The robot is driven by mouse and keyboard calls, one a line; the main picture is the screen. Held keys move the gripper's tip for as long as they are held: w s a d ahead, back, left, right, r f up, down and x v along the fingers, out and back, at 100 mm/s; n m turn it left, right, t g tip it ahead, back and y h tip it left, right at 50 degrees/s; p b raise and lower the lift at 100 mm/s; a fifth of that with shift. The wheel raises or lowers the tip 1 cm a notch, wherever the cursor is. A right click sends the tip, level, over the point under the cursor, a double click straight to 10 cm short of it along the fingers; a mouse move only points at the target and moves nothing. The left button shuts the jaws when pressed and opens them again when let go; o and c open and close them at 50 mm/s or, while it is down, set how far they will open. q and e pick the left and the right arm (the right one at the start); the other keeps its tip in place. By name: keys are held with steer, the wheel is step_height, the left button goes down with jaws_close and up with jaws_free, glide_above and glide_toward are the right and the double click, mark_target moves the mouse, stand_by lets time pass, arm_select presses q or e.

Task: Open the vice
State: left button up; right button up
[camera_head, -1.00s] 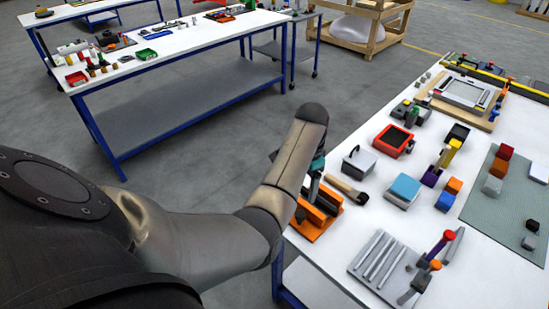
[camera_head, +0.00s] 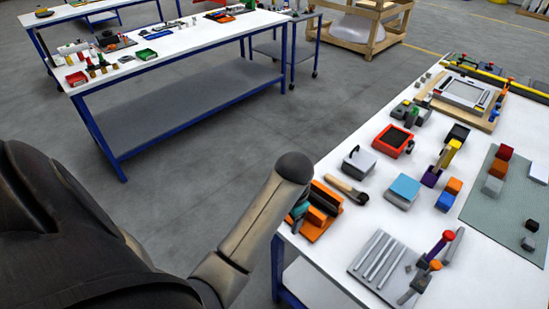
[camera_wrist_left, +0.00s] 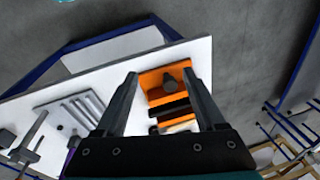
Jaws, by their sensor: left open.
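The vice (camera_head: 322,212) is orange with dark jaw parts and sits at the near left corner of the right-hand white table. In the left wrist view the vice (camera_wrist_left: 152,80) shows its orange base, a dark grey round knob or screw end (camera_wrist_left: 169,82) and dark bars across it. My left gripper (camera_wrist_left: 161,77) is open, its two dark fingers on either side of the vice in that picture, with nothing between them in contact that I can see. In the head view my forearm hides most of the gripper; only a teal part (camera_head: 299,211) shows beside the vice.
The white table (camera_head: 340,255) also holds a brush (camera_head: 347,191), a grey ribbed plate (camera_head: 380,262), a blue-topped box (camera_head: 403,190) and a red tray (camera_head: 393,139). Another white table (camera_head: 180,45) stands behind. Open floor lies left of the vice.

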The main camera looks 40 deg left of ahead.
arm_select(q)
steer(key=s+d+f+t+b, duration=0.1)
steer(key=s+d+f, duration=0.2)
steer(key=s, duration=0.2)
steer(key=s+d+f+b, duration=0.1)
steer(key=s+d+f, duration=0.2)
steer(key=s+f, duration=0.15)
steer(key=s+d+f+h+b, duration=0.1)
steer(key=s+d+f+b, duration=0.1)
steer(key=f, duration=0.6)
steer(key=s+d+f+b, duration=0.1)
steer(key=s+f+b, duration=0.2)
steer(key=f, duration=0.6)
steer(key=shift+s+d+h+b, duration=0.3)
steer(key=shift+s+d+h, duration=0.1)
steer(key=shift+s, duration=0.4)
